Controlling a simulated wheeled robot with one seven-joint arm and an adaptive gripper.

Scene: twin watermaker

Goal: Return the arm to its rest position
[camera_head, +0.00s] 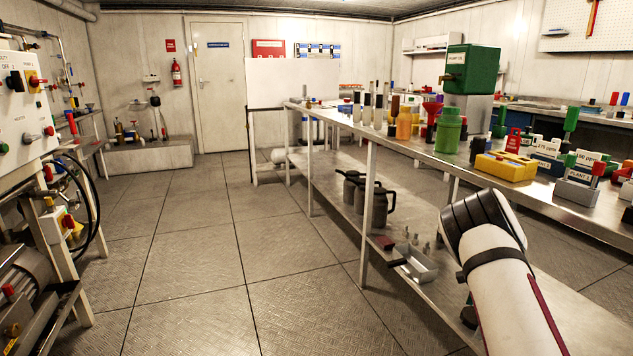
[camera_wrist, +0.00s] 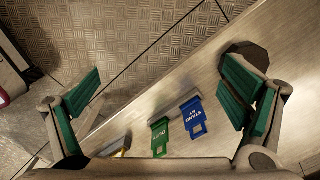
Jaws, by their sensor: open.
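My gripper (camera_wrist: 165,105) shows in the wrist view with its two green-padded fingers spread wide apart and nothing between the pads. Below it in that view lie the metal bench top and, past the bench edge, the floor. A green tag (camera_wrist: 160,138) and a blue tag (camera_wrist: 192,117) with lettering stand on a grey holder, low between the fingers and apart from them. In the head view my white arm reaches up from the lower right beside the bench; the gripper itself does not show there.
The long metal bench (camera_head: 400,147) carries a green tank (camera_head: 471,70), a green bottle (camera_head: 448,131), a yellow block (camera_head: 506,166) and labelled holders. The left machine panel (camera_head: 22,110) borders an open floor aisle (camera_head: 190,250).

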